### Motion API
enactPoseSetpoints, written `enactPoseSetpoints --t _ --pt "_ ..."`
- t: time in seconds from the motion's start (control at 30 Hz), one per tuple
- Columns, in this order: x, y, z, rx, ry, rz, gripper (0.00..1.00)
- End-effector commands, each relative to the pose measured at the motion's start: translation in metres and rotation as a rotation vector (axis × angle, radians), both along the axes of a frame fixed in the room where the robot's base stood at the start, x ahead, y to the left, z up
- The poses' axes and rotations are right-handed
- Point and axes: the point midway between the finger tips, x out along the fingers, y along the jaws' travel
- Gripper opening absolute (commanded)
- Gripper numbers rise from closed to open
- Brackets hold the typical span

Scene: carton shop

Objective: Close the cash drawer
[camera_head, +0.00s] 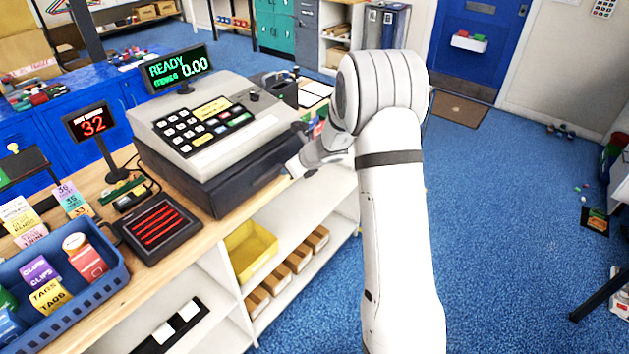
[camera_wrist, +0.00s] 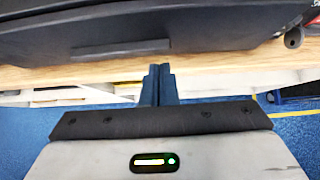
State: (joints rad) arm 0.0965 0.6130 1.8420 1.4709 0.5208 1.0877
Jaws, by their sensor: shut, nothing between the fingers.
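The cash register (camera_head: 205,120) stands on the wooden counter, with a grey top and a black base. Its black cash drawer (camera_head: 250,180) is in that base and looks flush or nearly flush with the body; I cannot tell if a small gap remains. In the wrist view the dark drawer front (camera_wrist: 210,40) with its long pull lip spans the top. My gripper (camera_wrist: 161,72) is shut and empty, its fingertips just in front of and below the drawer front. I cannot tell whether they touch it. In the head view my wrist partly hides the drawer's right end.
The wooden counter edge (camera_wrist: 220,78) runs just below the drawer. A red-lit pad (camera_head: 158,228), a number display (camera_head: 90,122) and a blue basket (camera_head: 75,305) stand left of the register. Shelves with a yellow bin (camera_head: 250,250) are below. Blue floor (camera_head: 500,220) at right is mostly clear.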

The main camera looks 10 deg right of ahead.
Motion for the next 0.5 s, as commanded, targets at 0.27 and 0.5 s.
enactPoseSetpoints --t 0.27,0.5 --pt "-0.037 -0.036 0.031 -0.004 0.001 -0.006 0.0" --pt "-0.06 -0.053 0.059 -0.004 0.003 -0.005 0.0"
